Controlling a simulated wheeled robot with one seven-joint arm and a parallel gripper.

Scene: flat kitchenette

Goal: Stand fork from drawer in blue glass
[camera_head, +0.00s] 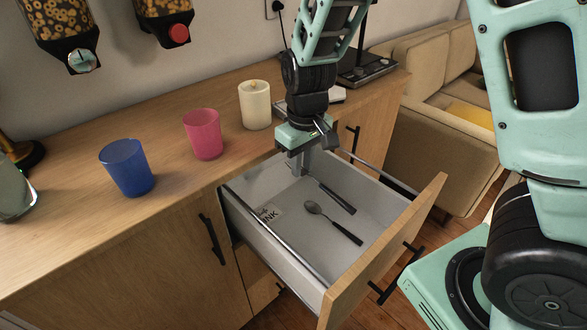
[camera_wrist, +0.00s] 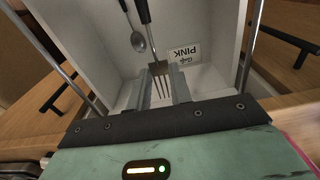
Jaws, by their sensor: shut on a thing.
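The drawer (camera_head: 300,258) is open below the counter. The fork's black handle (camera_head: 338,199) shows in the drawer in the head view. In the wrist view the fork (camera_wrist: 154,52) runs between my fingers, with its tines towards my palm. My gripper (camera_head: 298,170) reaches down into the back of the drawer and is shut on the fork near its head; the fingers also show in the wrist view (camera_wrist: 163,75). The fork still lies low, at or near the drawer floor. The blue glass (camera_head: 127,168) stands upright and looks empty on the counter, left of the drawer.
A spoon (camera_head: 334,223) lies beside the fork, and a label reading PINK (camera_wrist: 184,53) is on the drawer floor. A pink glass (camera_head: 203,134) and a candle (camera_head: 255,105) stand on the counter. Cereal dispensers (camera_head: 63,38) hang above it.

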